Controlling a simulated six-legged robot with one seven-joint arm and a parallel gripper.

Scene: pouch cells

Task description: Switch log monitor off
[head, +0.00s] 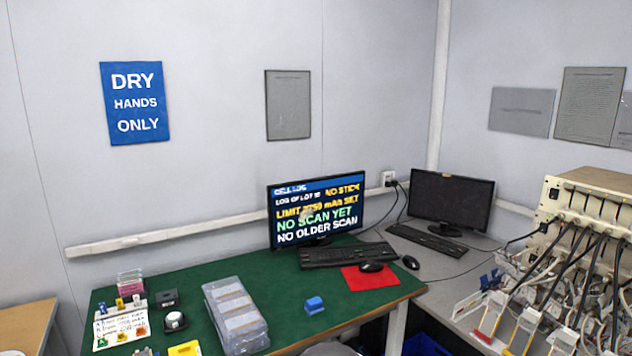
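The log monitor (318,212) stands at the back of the green table and its screen is lit. It shows a blue "CELL LOG" bar, yellow lines about a limit, and "NO SCAN YET" and "NO OLDER SCAN". No power button can be made out on its frame at this size. A second monitor (451,198) to its right has a dark screen. My gripper is not in view.
A keyboard (348,254), a mouse on a red mat (372,281) and a blue block (314,305) are on the green table (270,283). Clear cases (236,315) stand left of the block. A cabled rack (585,215) fills the right. A wall socket (388,178) has plugs in it.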

